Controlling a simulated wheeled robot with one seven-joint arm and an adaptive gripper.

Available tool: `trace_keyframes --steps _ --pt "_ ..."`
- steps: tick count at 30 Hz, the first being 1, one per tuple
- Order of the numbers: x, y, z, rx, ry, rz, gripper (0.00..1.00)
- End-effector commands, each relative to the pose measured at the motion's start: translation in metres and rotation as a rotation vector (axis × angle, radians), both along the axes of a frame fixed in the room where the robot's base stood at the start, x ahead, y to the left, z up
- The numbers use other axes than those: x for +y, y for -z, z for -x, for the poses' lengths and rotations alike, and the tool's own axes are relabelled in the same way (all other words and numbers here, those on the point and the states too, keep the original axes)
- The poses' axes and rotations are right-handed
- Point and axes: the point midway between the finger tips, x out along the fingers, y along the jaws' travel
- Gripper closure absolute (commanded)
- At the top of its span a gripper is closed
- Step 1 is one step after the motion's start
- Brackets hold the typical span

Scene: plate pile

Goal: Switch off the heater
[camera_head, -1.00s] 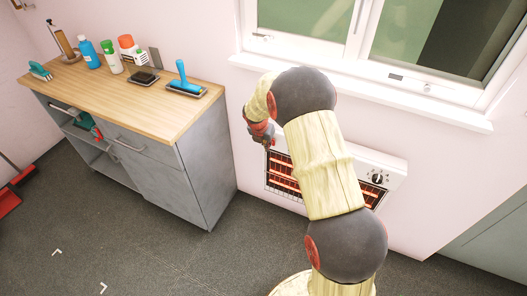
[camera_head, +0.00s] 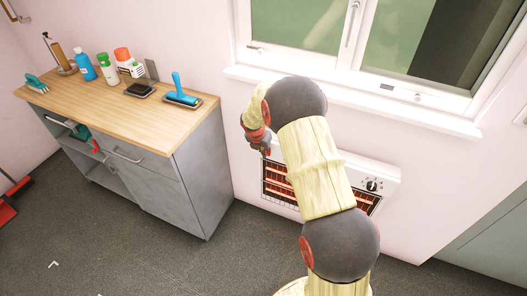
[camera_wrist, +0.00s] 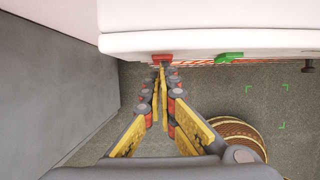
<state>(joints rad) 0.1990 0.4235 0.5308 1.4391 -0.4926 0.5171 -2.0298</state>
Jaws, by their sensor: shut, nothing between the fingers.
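The white heater (camera_head: 383,172) is on the wall below the window, its bars glowing orange. A dark round knob (camera_head: 372,185) sits at its upper right. My arm hides the middle of the heater. In the wrist view the heater's white edge (camera_wrist: 215,42) spans the top, with a red piece (camera_wrist: 163,58) and a green piece (camera_wrist: 230,57) along its front. The knob shows at the far right (camera_wrist: 308,66). My gripper (camera_wrist: 161,70) is shut and empty, its tips just below the red piece; I cannot tell whether they touch.
A grey cabinet (camera_head: 190,190) with a wooden top (camera_head: 110,110) stands left of the heater, holding bottles and a blue roller (camera_head: 178,90). The window sill (camera_head: 350,104) juts out above the heater. The floor (camera_head: 150,262) in front is clear.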

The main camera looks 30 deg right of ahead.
Motion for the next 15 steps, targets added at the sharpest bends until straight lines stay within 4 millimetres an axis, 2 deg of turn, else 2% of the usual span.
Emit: trace_keyframes --steps 15 --pt "0.0 -0.016 0.0 0.0 -0.001 0.0 1.0"
